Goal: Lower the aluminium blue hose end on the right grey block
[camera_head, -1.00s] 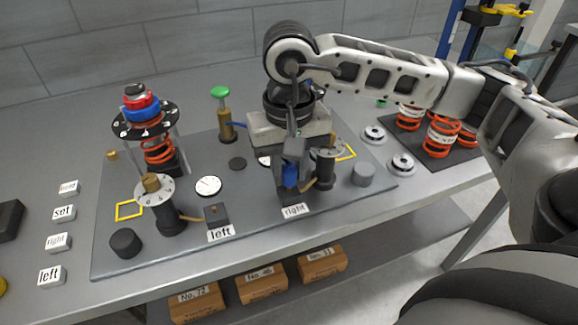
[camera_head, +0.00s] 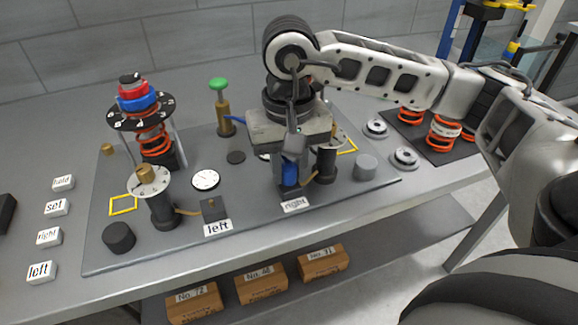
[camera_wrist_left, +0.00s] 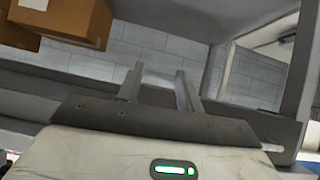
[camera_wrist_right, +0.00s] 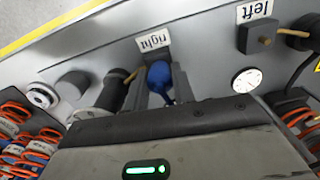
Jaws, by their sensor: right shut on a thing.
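My right gripper (camera_head: 291,172) points down at the right grey block, just behind the "right" label (camera_head: 295,205). It is shut on the blue hose end (camera_head: 290,174), which also shows between the fingers in the right wrist view (camera_wrist_right: 159,76). The right grey block is mostly hidden by the gripper and hose end, so I cannot tell whether they touch. The left grey block (camera_head: 213,208) stands behind the "left" label (camera_head: 217,228). My left gripper shows only in the left wrist view (camera_wrist_left: 160,85), its two fingers apart and nothing between them.
A dark post (camera_head: 326,164) stands close to the right of my right gripper. A grey cylinder (camera_head: 366,167) is further right. A brass post with a green knob (camera_head: 220,100) and an orange spring strut (camera_head: 153,140) stand to the left. Wooden boxes (camera_head: 262,284) lie on the shelf below.

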